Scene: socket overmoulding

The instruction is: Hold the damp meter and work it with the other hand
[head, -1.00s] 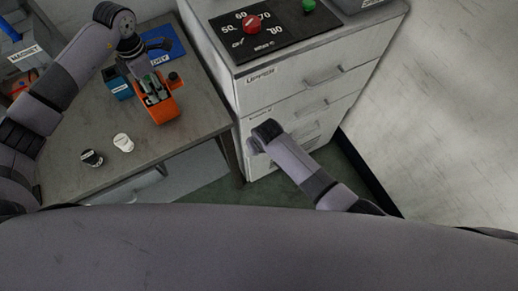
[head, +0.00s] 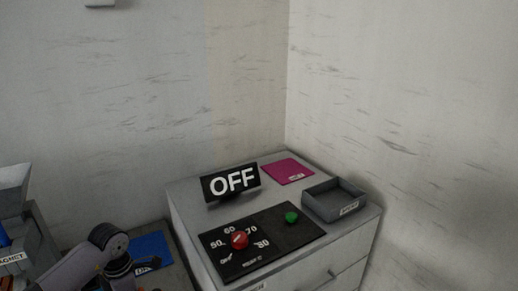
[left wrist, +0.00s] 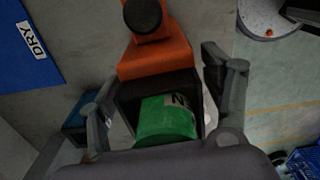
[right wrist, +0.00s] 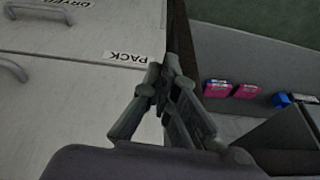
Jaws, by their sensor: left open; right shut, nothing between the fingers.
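An orange body with a black round knob (left wrist: 155,70) shows in the left wrist view; I take it for the damp meter, though its name cannot be read. A green cylinder (left wrist: 166,118) with a partly hidden white label sits in its dark opening. My left gripper (left wrist: 165,88) is open, with one finger on each side of the orange body; contact cannot be told. In the head view only my left wrist shows, and the orange body is out of frame. My right gripper (right wrist: 170,78) is shut and empty in front of drawers, one labelled PACK (right wrist: 125,57).
The cabinet top holds an OFF sign (head: 231,182), a black panel with a red dial (head: 239,240) and green button (head: 291,217), a grey tray (head: 350,209) and a magenta mat (head: 288,171). A blue DRY mat (left wrist: 25,62) and teal box (left wrist: 78,124) lie near my left gripper.

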